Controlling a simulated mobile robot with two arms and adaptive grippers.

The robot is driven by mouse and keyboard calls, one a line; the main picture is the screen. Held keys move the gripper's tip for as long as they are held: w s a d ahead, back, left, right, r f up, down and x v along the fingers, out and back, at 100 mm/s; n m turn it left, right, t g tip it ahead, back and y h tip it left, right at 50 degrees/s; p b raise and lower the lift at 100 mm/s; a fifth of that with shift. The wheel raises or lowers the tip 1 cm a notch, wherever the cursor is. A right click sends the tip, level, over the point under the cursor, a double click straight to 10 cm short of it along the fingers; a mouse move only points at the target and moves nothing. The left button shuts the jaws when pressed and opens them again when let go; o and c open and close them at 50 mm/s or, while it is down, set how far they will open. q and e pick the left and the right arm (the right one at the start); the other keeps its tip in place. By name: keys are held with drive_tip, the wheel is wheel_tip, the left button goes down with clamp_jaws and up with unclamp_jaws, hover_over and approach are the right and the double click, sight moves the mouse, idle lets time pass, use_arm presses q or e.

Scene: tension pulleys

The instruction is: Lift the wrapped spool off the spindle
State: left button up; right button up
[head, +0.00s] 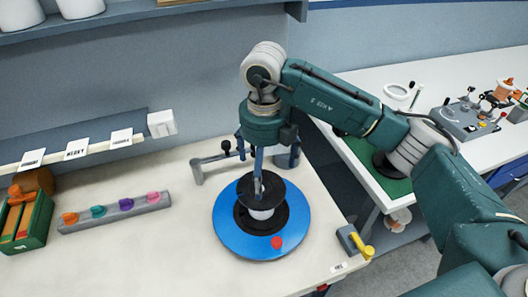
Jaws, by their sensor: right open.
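The spool (262,214) has dark flanges and a pale wrapped middle. It stands upright at the centre of a round blue base (229,235) on the workbench. The spindle is hidden by the spool and my gripper. My right gripper (259,182) points straight down over the spool's top. Its fingers are open at the spool's centre, and I cannot tell whether they touch anything. My left gripper is not in view.
A grey bracket (197,174) stands behind the base. A red knob (277,242) sits on the base's front. A yellow-handled block (350,240) is at the bench's right edge. A grey rack (115,213) with coloured pegs and a green box (40,222) are left. The front bench is clear.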

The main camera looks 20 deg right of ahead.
sight(265, 187)
drive_tip(key=shift+f+p, duration=0.5)
drive_tip(key=shift+f, duration=1.9)
drive_tip(key=c, duration=0.8)
drive_tip(key=shift+s+r, duration=0.1)
drive_tip(key=shift+s, duration=0.25)
drive_tip(key=c, duration=1.2)
drive_tip(key=shift+a, duration=0.1)
clamp_jaws()
drive_tip(key=shift+w+f, duration=0.15)
drive_tip(key=shift+f, duration=0.05)
drive_tip(key=o, duration=1.6)
unclamp_jaws()
drive_tip(key=shift+d+f, duration=0.1)
drive_tip(key=shift+d, duration=0.1)
drive_tip(key=shift+c, duration=0.2)
drive_tip(key=o, duration=0.4)
drive_tip(key=shift+o, duration=0.2)
drive_tip(key=shift+w, duration=0.25)
